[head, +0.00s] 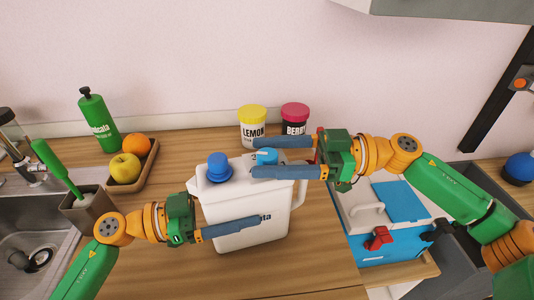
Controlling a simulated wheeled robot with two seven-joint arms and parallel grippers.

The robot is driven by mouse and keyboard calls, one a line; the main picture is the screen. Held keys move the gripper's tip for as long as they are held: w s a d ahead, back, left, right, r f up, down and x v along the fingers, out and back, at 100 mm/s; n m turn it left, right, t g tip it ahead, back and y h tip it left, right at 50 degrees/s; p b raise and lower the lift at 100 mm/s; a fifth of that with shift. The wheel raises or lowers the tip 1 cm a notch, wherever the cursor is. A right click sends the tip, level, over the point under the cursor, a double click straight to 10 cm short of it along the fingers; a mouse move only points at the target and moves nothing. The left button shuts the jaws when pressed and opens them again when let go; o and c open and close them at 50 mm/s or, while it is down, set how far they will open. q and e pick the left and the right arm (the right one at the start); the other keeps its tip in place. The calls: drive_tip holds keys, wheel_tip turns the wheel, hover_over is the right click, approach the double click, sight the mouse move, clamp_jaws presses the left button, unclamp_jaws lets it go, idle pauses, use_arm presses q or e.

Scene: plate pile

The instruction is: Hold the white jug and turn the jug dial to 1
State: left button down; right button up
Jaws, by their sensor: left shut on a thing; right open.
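The white jug (240,195) stands upright on the wooden counter, with its handle on the right side. A blue knob (219,168) sits on the left of its top. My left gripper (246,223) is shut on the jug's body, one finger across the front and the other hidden. My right gripper (254,157) is open, with one finger behind the dial and one in front; I cannot tell whether they touch it.
A yellow-lidded lemon jar (253,130) and a pink-lidded berry jar (294,118) stand behind the jug. A fruit tray (150,162), green bottle (98,120) and sink (35,250) are on the left. A blue-and-white box (385,240) is on the right. Counter in front is clear.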

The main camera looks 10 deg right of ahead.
drive_tip(key=shift+a, duration=0.35)
clamp_jaws()
drive_tip(key=shift+t, duration=0.5)
drive_tip(key=m+t, duration=0.2)
drive_tip(key=shift+t+h, duration=0.3)
drive_tip(key=shift+t, duration=0.1)
drive_tip(key=m+t+h, duration=0.1)
drive_tip(key=t, duration=0.1)
drive_tip(key=m+t, duration=0.2)
drive_tip(key=shift+s+r+h, duration=0.1)
drive_tip(key=shift+r+h, duration=0.05)
drive_tip(key=shift+h, duration=0.25)
drive_tip(key=shift+m+t+h, duration=0.8)
drive_tip(key=shift+m+t, duration=0.3)
drive_tip(key=shift+t, duration=0.5)
drive_tip(key=shift+d+m+h, duration=0.1)
drive_tip(key=shift+m+h, duration=0.2)
drive_tip(key=shift+h, duration=0.2)
